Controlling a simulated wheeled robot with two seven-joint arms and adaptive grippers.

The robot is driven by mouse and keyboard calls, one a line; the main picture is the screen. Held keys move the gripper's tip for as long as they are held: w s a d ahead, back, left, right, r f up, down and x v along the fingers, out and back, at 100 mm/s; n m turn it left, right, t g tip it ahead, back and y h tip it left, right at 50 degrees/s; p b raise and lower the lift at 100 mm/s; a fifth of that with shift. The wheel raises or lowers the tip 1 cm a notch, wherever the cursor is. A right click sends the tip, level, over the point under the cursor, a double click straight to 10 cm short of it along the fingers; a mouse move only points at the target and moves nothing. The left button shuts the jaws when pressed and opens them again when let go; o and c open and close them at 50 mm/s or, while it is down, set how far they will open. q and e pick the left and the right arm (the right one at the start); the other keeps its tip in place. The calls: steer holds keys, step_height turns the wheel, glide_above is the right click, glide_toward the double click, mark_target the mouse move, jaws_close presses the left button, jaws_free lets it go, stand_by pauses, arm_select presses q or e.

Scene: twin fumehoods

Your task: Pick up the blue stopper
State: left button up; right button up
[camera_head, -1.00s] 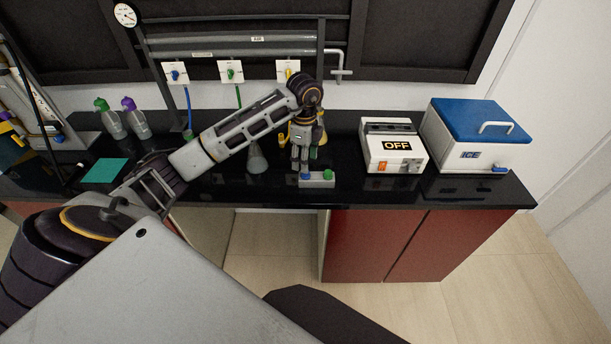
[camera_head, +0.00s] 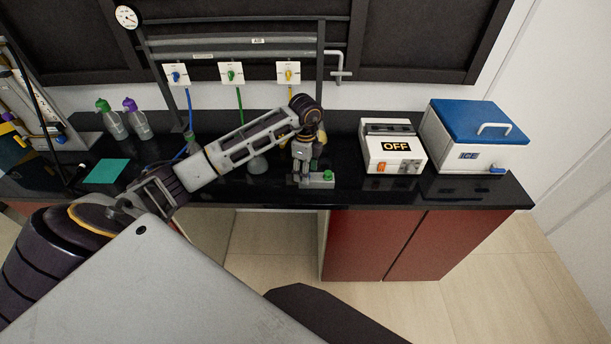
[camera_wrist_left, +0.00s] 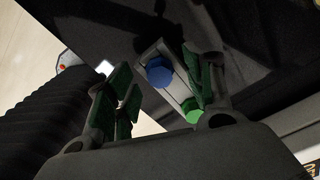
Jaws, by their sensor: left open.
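The blue stopper (camera_wrist_left: 159,73) sits in a grey holder (camera_wrist_left: 146,56) beside a green stopper (camera_wrist_left: 193,115) in the left wrist view. My left gripper (camera_wrist_left: 158,90) is open, with the blue stopper showing between its green-padded fingers; I cannot tell how far beyond the fingertips it lies. In the head view my left gripper (camera_head: 303,172) is over the left part of the grey holder (camera_head: 317,184) and hides the blue stopper. The green stopper (camera_head: 328,175) shows just right of the gripper. My right gripper is not in view.
A flask (camera_head: 257,164) stands left of the gripper behind my forearm. A white box marked OFF (camera_head: 393,150) and an ice box (camera_head: 470,145) stand to the right. A teal mat (camera_head: 107,171) and two capped bottles (camera_head: 139,123) are at the left. The black counter's front edge is close to the holder.

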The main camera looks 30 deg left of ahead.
arm_select(q)
steer(key=shift+f, duration=0.15)
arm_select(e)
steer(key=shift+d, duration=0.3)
arm_select(q)
steer(key=c, duration=0.9)
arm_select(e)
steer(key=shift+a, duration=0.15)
arm_select(q)
steer(key=shift+r, duration=0.8)
step_height(320, 180, up, 7)
steer(key=shift+f+b, duration=0.15)
steer(key=shift+b, duration=0.5)
steer(key=shift+r, duration=0.9)
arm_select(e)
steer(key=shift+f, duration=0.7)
